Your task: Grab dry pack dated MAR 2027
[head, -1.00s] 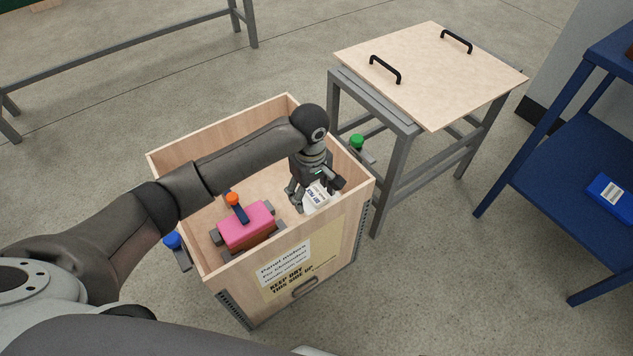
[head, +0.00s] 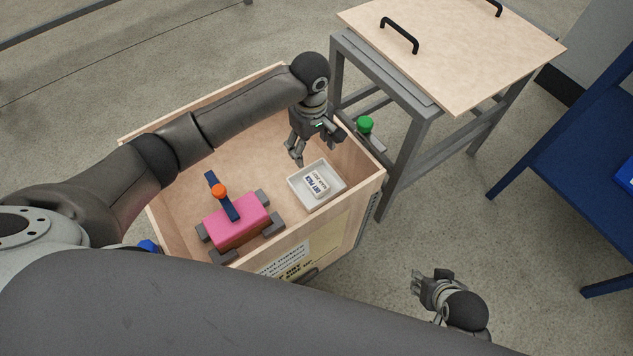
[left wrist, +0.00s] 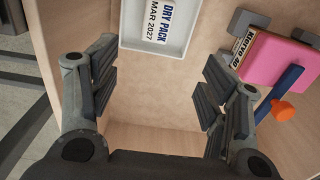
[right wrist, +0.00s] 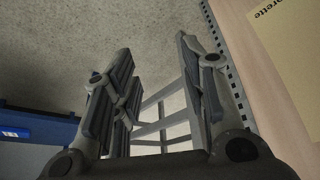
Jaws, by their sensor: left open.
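The dry pack (head: 317,184) is a small white packet lying in a white tray (head: 304,205) on the floor of an open wooden crate (head: 183,246). In the left wrist view the pack (left wrist: 158,18) reads "DRY PACK MAR 2027", partly cut off at the top edge. My left gripper (head: 318,147) is inside the crate above and behind the tray, open and empty, apart from the pack. My right gripper (head: 429,281) is outside the crate at the lower right; its fingers stand apart and empty in the right wrist view (right wrist: 150,62).
A pink block (head: 236,222) with a blue bar and orange knob sits beside the tray. The crate walls surround both. A wooden lid (head: 455,50) with black handles lies on a grey stand behind. A blue shelf (head: 575,165) stands at the right.

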